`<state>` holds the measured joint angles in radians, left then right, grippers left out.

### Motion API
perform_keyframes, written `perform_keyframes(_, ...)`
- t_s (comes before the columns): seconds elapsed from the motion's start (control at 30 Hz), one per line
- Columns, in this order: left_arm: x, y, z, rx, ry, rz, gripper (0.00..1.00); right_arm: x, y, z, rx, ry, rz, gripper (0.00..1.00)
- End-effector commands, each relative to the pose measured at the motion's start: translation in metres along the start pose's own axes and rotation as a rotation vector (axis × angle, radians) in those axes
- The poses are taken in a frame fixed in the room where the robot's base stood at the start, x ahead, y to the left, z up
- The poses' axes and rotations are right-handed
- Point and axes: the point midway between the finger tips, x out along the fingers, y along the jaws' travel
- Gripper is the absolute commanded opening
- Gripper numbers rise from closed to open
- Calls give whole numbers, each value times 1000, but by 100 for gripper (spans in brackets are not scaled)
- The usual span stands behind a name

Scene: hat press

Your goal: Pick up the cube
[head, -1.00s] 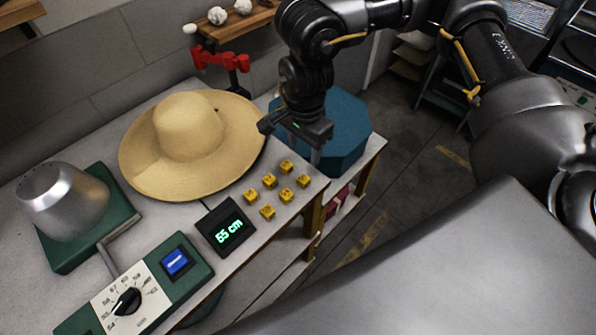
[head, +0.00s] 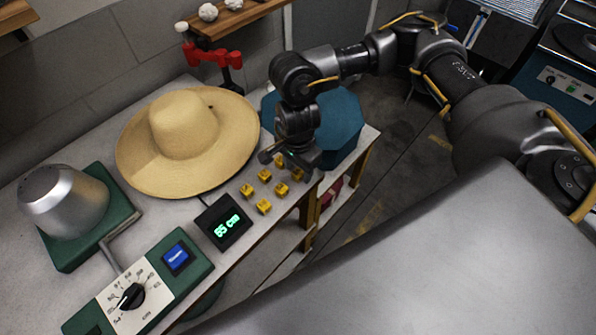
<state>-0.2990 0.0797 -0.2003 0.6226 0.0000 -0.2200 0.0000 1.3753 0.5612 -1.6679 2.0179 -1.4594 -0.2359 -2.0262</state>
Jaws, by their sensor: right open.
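Several small yellow cubes (head: 264,175) stand in a group on the grey table near its right edge. My right gripper (head: 285,170) is open and pointed down over the back right cubes. It partly hides those cubes, and I cannot tell whether a cube is between its fingers. A front cube (head: 264,206) and a left cube (head: 247,190) stand clear of the gripper. My left gripper is not in view.
A straw hat (head: 186,140) lies left of the cubes. A black display (head: 222,222) reading 65 cm stands in front of them. A blue octagonal box (head: 340,125) is behind my right gripper. A metal hat form (head: 64,200) and a dial panel (head: 135,290) are at left.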

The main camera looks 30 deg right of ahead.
Motion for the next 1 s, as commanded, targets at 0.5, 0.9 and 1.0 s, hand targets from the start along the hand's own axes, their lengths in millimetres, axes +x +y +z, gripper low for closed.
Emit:
perform_keyframes(0.5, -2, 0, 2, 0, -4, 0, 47, 15, 0, 0, 1, 1, 0, 36)
perform_keyframes(0.9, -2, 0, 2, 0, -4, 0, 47, 15, 0, 0, 1, 1, 0, 3)
perform_keyframes(1.0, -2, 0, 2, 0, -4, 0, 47, 15, 0, 0, 1, 1, 0, 3)
